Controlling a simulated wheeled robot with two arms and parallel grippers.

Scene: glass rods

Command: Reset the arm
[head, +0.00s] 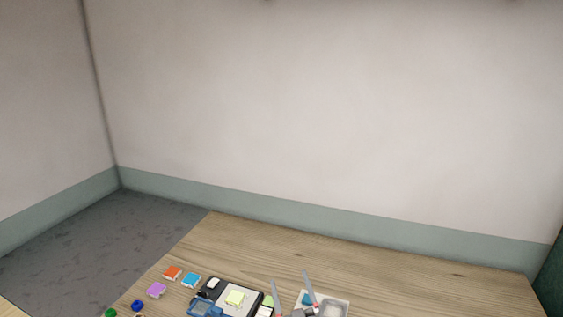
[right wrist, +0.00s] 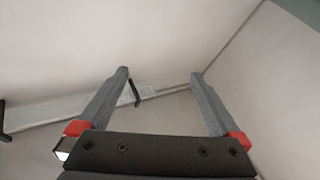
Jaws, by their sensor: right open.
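My right gripper (head: 289,277) shows at the bottom of the head view, its two grey fingers with red bases pointing up. It is in front of the cluttered part of the wooden table (head: 420,277). In the right wrist view my right gripper (right wrist: 158,72) has its fingers wide apart, with nothing between them but wall and a pale ledge behind. My left gripper is in neither view. No glass rod can be made out.
On the table lie orange (head: 173,272), blue (head: 191,280) and purple (head: 156,289) pieces. A black and white item (head: 252,300) with a yellow square stands near a whitish tray (head: 334,310). The table's back right is bare, with a wall (head: 320,110) behind.

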